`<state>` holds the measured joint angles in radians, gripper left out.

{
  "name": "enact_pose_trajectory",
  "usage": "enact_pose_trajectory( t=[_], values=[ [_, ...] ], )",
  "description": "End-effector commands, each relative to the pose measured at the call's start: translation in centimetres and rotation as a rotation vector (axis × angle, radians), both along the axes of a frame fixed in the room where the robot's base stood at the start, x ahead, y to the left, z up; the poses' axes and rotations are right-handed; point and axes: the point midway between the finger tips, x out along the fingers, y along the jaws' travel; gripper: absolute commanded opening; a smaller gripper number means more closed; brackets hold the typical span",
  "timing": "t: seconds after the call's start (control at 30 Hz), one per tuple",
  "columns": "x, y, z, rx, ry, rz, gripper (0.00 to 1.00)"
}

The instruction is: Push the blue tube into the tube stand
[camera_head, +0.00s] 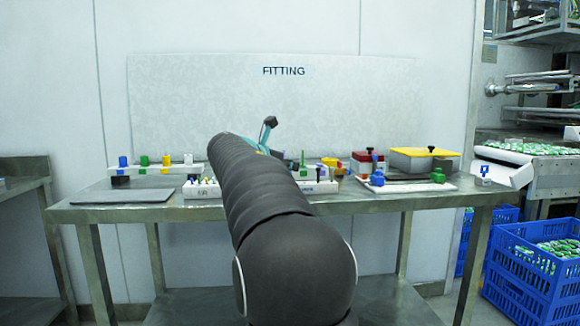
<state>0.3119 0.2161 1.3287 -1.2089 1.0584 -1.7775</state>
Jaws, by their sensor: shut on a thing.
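My arm fills the middle of the view and reaches over the table. Only a teal and black part near its far end shows above the arm; my gripper's fingertips, and anything between them, are hidden behind the arm. A white rack (155,170) at the left of the table has blue, green, yellow and white pieces standing along it. Its blue piece (123,162) is upright at the left end. Another small blue upright piece (375,161) stands right of the arm. I cannot tell which of these is the blue tube or which rack is the tube stand.
Blue crates (540,275) stand on the floor at right.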

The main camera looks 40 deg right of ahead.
Motion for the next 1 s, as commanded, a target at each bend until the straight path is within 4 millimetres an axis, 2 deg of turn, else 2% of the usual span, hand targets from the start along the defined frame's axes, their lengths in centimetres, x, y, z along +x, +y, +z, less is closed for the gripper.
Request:
enact_pose_trajectory(
  t=[0.97, 1.0],
  values=[
    [0.0, 0.0, -1.4, 0.000, 0.000, 0.000, 0.00],
    [0.0, 0.0, -1.4, 0.000, 0.000, 0.000, 0.13]
  ],
)
